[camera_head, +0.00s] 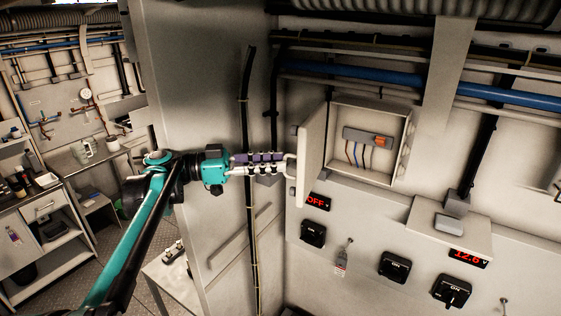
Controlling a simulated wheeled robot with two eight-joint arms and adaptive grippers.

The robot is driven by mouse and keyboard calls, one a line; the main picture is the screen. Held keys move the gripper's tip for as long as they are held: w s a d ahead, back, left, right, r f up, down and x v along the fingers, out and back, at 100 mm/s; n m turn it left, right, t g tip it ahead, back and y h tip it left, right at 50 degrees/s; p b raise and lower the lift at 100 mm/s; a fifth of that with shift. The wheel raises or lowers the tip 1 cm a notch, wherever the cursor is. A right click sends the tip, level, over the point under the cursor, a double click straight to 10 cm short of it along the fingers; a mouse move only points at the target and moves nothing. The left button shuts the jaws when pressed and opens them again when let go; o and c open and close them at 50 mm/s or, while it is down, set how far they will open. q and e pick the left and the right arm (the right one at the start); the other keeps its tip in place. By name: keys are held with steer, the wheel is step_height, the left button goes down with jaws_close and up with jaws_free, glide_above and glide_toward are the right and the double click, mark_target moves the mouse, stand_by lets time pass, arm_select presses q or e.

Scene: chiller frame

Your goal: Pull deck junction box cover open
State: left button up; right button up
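The junction box (404,148) is fixed to the wall at centre right. Its cover (311,152) is swung out on the left side, so the inside shows. Inside are a grey block with an orange end (367,138) and several coloured wires. My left gripper (290,166) reaches in from the left, with its fingertips at the outer side of the cover. Whether they touch or grip it, and how far apart the fingers are, I cannot tell. My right gripper is not in view.
Below the box are a red "OFF" display (317,202), black switches (395,267) and a hanging tag (342,262). Blue pipes (400,78) run above. A wall panel with a black vertical cable (247,130) stands behind my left arm. Shelves (45,245) stand at far left.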

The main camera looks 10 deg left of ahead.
arm_select(q)
steer(key=v, duration=1)
steer(key=shift+a, duration=0.15)
steer(key=shift+s, duration=0.1)
